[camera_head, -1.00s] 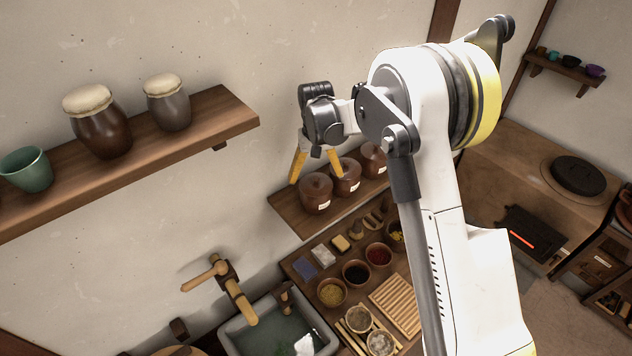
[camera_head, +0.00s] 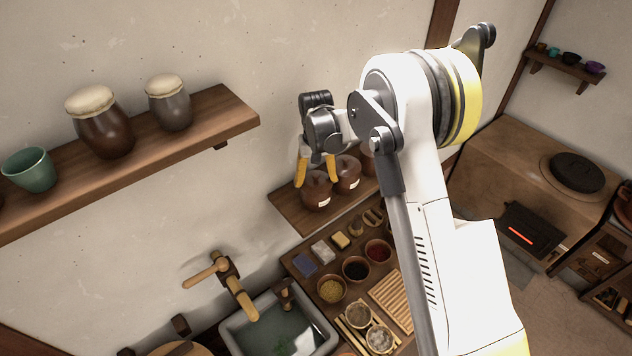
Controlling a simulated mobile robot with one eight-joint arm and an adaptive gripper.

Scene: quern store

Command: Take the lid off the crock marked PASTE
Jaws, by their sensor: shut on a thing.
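A row of brown lidded crocks with pale labels stands on the lower wall shelf (camera_head: 288,212). They are the left crock (camera_head: 317,200), the middle crock (camera_head: 347,180) and a right crock (camera_head: 368,165) mostly hidden behind my arm. The label writing is too small to read, so I cannot tell which is marked PASTE. My gripper (camera_head: 316,176) points down at the left crock, its yellow fingers on either side of the top. It is shut on that crock's lid (camera_head: 316,181). The lid appears still seated on the crock.
An upper shelf (camera_head: 225,115) with two cloth-topped jars (camera_head: 104,130) and a green cup (camera_head: 30,172) juts out at left. Below are a sink (camera_head: 235,338) with a wooden tap (camera_head: 235,290) and a counter crowded with small bowls (camera_head: 356,269).

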